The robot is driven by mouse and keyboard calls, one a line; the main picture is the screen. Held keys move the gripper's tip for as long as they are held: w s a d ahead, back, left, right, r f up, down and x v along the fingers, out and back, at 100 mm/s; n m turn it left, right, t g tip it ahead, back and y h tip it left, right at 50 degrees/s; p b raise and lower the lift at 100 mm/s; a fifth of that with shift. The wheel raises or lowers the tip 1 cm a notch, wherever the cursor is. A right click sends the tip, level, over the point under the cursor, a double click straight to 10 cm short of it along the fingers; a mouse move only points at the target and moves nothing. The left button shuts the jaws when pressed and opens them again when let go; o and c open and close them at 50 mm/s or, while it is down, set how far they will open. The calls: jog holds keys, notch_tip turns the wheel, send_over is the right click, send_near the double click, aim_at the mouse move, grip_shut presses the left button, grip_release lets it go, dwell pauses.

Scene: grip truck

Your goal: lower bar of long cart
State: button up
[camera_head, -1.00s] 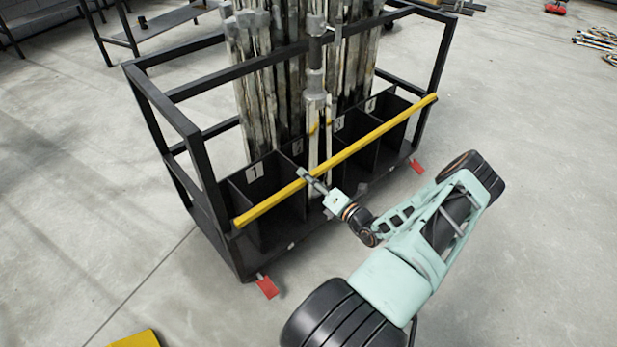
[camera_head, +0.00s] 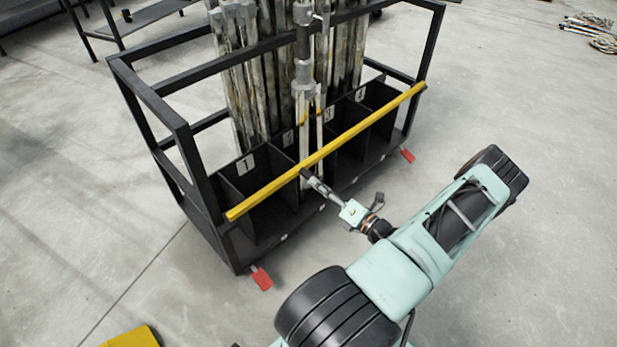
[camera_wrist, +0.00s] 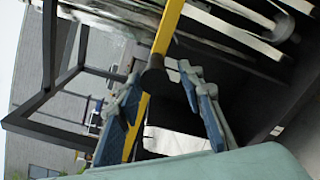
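The long cart (camera_head: 177,128) is a black frame with numbered compartments, holding several tall metal poles. Its yellow bar (camera_head: 370,122) runs along the near side, in front of the compartments and above the cart's base. My gripper (camera_head: 306,175) is at the bar, a little left of its middle. In the wrist view the yellow bar (camera_wrist: 168,28) passes close to the left finger of my gripper (camera_wrist: 160,85), and the fingers stand apart. A dark round part (camera_wrist: 153,80) shows at the bar between them. I cannot tell whether the fingers touch the bar.
Red foot pedals (camera_head: 261,278) stick out at the cart's lower corners. A yellow object (camera_head: 132,338) lies on the floor at the bottom left. A dark metal table (camera_head: 145,25) stands behind the cart.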

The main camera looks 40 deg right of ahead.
jog(key=shift+s, duration=1.2)
